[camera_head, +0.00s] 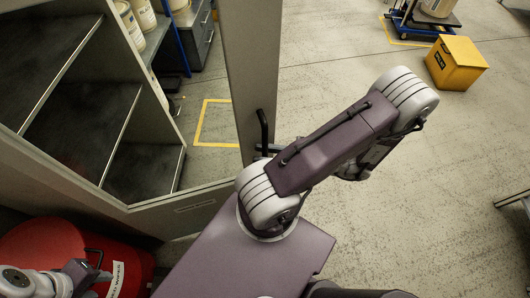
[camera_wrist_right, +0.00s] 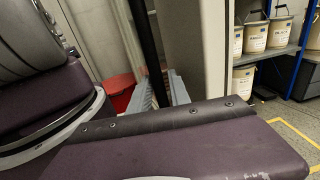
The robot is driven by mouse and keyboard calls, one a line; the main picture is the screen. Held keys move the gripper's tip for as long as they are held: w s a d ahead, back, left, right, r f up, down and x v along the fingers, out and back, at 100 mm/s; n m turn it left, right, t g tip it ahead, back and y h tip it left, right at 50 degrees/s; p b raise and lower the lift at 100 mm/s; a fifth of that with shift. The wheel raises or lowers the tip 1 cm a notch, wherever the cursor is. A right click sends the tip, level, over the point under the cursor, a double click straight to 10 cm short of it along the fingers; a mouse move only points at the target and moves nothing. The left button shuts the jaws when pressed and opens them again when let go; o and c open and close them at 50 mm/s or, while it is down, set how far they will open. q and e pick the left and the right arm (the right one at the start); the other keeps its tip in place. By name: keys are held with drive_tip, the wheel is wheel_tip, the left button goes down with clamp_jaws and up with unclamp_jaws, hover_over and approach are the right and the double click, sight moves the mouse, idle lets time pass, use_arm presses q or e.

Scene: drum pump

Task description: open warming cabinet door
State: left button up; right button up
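The warming cabinet (camera_head: 60,180) stands at the left in the head view, its shelved inside exposed. Its grey door (camera_head: 250,60) stands swung out from the cabinet; it also shows in the right wrist view (camera_wrist_right: 205,50). The black bar handle (camera_head: 263,130) is on the door. In the right wrist view the handle (camera_wrist_right: 146,40) runs down between the two fingers of my right gripper (camera_wrist_right: 160,92), which stand apart; contact is not clear. In the head view my right arm mostly hides this gripper. My left gripper (camera_head: 90,268) is low at the left, by the red bin.
A red bin (camera_head: 45,245) stands at the lower left, in front of the cabinet. White buckets (camera_head: 143,14) stand on a shelf behind the door. A yellow box (camera_head: 455,62) is on the floor at the upper right. The floor right of my right arm is mostly clear.

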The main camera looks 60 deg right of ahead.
drive_tip(key=v, duration=0.9)
drive_tip(key=shift+p, duration=0.3)
drive_tip(key=shift+c, duration=0.2)
